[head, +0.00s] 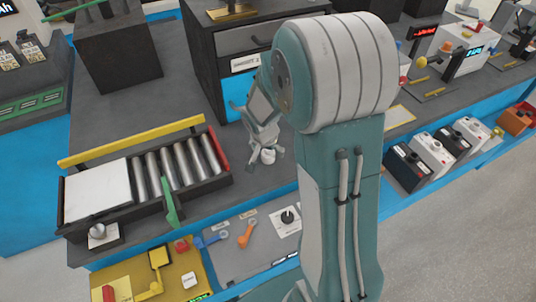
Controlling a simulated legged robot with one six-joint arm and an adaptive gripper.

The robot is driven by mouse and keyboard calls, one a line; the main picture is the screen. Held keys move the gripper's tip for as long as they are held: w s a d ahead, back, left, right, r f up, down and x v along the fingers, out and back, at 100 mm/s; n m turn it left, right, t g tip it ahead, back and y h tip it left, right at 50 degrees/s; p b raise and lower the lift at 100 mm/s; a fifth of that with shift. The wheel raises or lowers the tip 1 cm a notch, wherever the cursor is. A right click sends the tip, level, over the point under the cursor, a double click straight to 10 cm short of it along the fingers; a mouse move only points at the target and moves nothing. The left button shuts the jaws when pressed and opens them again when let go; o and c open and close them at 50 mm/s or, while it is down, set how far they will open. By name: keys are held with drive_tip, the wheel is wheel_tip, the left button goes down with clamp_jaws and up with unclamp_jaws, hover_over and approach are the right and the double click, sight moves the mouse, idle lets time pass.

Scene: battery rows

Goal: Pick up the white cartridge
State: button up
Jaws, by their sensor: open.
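A small white, rounded piece (268,156) stands on the dark grey bench top near the middle of the head view. It is probably the white cartridge, but it is too small and too covered to be sure. My gripper (264,148) points down at it from above. Its fingers are apart and seem to be around or just above the piece. I cannot tell whether they touch it. The gripper partly hides the piece.
A roller conveyor with a white plate (97,190) lies to the left, with a yellow bar (130,141) behind it. A dark drawer cabinet (240,75) stands behind my gripper. Black and white boxes (432,153) line the right edge. My arm hides the bench at centre right.

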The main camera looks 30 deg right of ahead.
drive_tip(key=shift+w+d+f, duration=0.1)
drive_tip(key=shift+f, duration=0.5)
drive_tip(key=c, duration=1.1)
